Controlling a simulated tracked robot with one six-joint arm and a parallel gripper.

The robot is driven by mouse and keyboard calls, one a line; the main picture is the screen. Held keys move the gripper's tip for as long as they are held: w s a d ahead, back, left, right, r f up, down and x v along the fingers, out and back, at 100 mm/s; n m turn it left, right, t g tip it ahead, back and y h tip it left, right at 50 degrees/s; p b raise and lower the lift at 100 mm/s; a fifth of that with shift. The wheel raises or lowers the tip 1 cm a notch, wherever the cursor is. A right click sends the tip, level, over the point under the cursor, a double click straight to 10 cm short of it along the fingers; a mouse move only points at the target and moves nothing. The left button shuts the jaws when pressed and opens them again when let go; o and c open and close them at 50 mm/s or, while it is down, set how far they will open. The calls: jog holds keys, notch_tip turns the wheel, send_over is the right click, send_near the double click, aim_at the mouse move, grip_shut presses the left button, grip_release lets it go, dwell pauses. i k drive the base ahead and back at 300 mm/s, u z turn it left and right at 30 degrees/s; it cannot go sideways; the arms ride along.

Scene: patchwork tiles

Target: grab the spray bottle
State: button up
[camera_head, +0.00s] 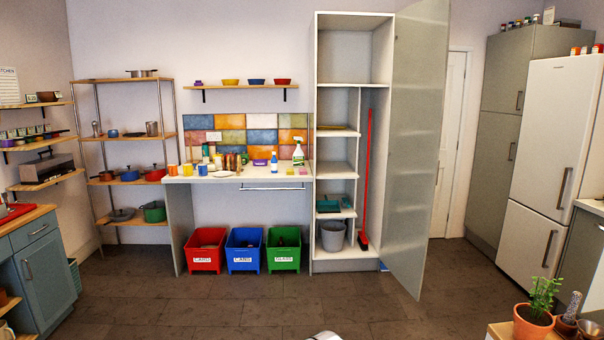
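The spray bottle (298,152) stands upright at the right end of the white counter (225,178), against the patchwork tiles. It is white and green with a trigger head. A smaller blue and white bottle (274,162) stands just to its left. My gripper cannot be made out. Only a small pale piece, which may be part of my arm, shows at the bottom edge, far from the counter.
Coloured sponges (290,172) lie before the spray bottle. Red (205,259), blue (244,260) and green (283,258) bins stand below. The tall cabinet's open door (420,150) juts out at right. The floor (240,305) ahead is clear.

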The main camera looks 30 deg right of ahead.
aim_at(299, 157)
jog(key=z, duration=0.15)
jog(key=i, duration=2.55)
jog(key=z, duration=0.45)
jog(key=i, duration=2.25)
jog(key=z, duration=0.1)
